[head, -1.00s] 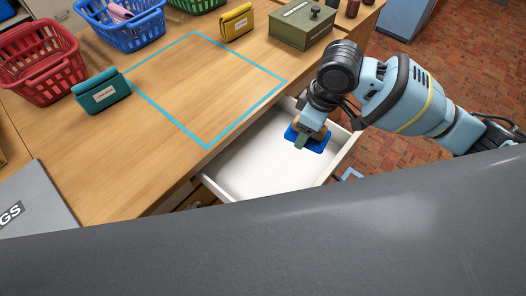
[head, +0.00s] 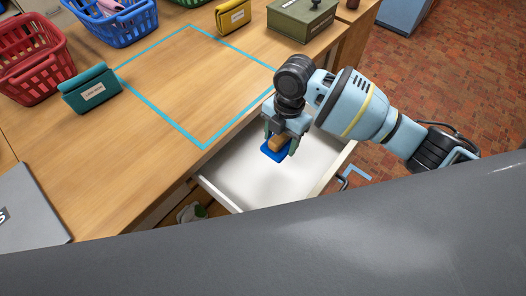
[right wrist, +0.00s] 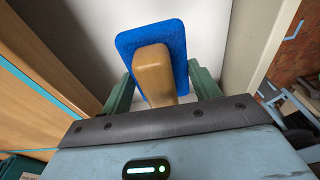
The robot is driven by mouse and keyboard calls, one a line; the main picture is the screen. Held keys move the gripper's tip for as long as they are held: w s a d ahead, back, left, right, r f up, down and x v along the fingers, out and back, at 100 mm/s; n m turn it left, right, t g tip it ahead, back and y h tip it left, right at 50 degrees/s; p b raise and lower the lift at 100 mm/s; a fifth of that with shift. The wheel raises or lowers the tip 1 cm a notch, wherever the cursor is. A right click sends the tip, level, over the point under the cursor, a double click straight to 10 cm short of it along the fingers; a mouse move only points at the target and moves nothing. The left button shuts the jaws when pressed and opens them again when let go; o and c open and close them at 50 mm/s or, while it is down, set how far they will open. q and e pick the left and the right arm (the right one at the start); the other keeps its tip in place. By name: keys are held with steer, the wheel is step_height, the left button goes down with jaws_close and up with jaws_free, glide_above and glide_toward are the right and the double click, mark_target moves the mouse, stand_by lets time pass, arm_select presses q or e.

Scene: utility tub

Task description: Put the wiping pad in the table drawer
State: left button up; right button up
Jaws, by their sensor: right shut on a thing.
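The wiping pad is a blue pad (head: 273,154) with a tan wooden handle (head: 277,143). My right gripper (head: 281,144) is shut on it, with the pad hanging below the fingers. In the right wrist view the pad (right wrist: 128,45) and handle (right wrist: 153,72) show between my green fingers (right wrist: 162,90). The table drawer (head: 240,184) is pulled open, with a white, empty-looking interior. The pad shows over the drawer, toward its table side; I cannot tell whether it touches the floor. My left gripper is not in view.
The wooden table (head: 130,165) carries a blue tape outline (head: 172,123), a teal pouch (head: 91,92), a yellow pouch (head: 233,16), a red basket (head: 32,65), a blue basket (head: 118,25) and a green box (head: 300,18). The tape area is clear. A dark grey surface fills the foreground.

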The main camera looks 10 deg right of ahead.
mark_target(277, 166)
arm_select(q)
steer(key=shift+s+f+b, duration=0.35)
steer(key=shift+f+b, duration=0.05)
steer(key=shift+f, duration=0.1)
arm_select(e)
steer(key=shift+f, duration=4.95)
steer(key=shift+f, duration=0.1)
steer(key=shift+f, duration=0.15)
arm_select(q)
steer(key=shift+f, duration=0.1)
arm_select(e)
steer(key=o, duration=0.9)
steer(key=shift+o, duration=0.2)
steer(key=shift+r, duration=0.2)
steer(key=shift+r, duration=0.3)
steer(key=r, duration=0.3)
steer(key=d+r, duration=0.1)
steer(key=r, duration=0.3)
steer(key=w+r+p, duration=0.1)
steer(key=r, duration=0.2)
steer(key=shift+d+r, duration=0.15)
steer(key=shift+r, duration=0.2)
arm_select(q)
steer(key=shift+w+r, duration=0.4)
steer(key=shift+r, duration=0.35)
arm_select(e)
steer(key=shift+r, duration=0.3)
